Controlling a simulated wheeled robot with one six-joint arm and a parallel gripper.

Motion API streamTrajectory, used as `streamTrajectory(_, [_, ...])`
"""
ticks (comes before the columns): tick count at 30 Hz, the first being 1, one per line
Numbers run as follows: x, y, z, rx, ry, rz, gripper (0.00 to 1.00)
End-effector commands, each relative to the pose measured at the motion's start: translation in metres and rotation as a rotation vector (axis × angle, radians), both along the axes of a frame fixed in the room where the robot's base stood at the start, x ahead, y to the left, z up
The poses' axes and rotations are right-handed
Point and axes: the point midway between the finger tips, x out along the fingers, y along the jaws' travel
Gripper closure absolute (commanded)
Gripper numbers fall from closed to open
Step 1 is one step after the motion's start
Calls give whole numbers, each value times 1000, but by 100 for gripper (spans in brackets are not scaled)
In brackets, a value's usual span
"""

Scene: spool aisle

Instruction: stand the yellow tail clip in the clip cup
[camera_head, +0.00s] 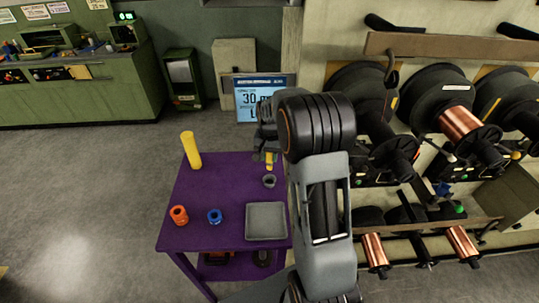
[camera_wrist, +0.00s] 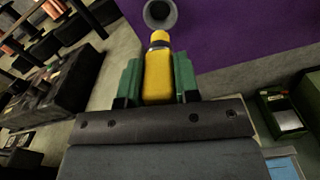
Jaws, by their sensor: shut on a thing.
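The yellow tail clip (camera_wrist: 158,72) is held between the green finger pads of my gripper (camera_wrist: 158,82); its narrower dark-banded end points away from the palm. In the head view, a bit of the yellow clip (camera_head: 269,160) shows below my gripper (camera_head: 267,155), much of which is hidden by my arm. The grey clip cup (camera_head: 269,181) stands on the purple table (camera_head: 222,185), just below the clip in the picture. In the wrist view, the round open cup (camera_wrist: 160,13) lies just beyond the clip's tip. The clip looks apart from the cup.
A tall yellow cylinder (camera_head: 191,150) stands at the table's back left. An orange spool (camera_head: 179,215), a blue spool (camera_head: 215,216) and a grey tray (camera_head: 266,221) are near the front. A screen (camera_head: 252,98) stands behind the table; a spool rack (camera_head: 440,100) is at right.

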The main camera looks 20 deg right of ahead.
Motion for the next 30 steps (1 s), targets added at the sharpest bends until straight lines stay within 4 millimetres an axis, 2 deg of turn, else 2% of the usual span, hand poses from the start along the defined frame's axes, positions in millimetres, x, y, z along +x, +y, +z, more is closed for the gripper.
streamTrajectory(3, [1,0,4,0,0,1,94])
streamTrajectory(8, [1,1,-6,1,1,2,94])
streamTrajectory(24, [1,1,-55,1,1,2,94])
streamTrajectory(30, [1,1,-68,0,0,2,94])
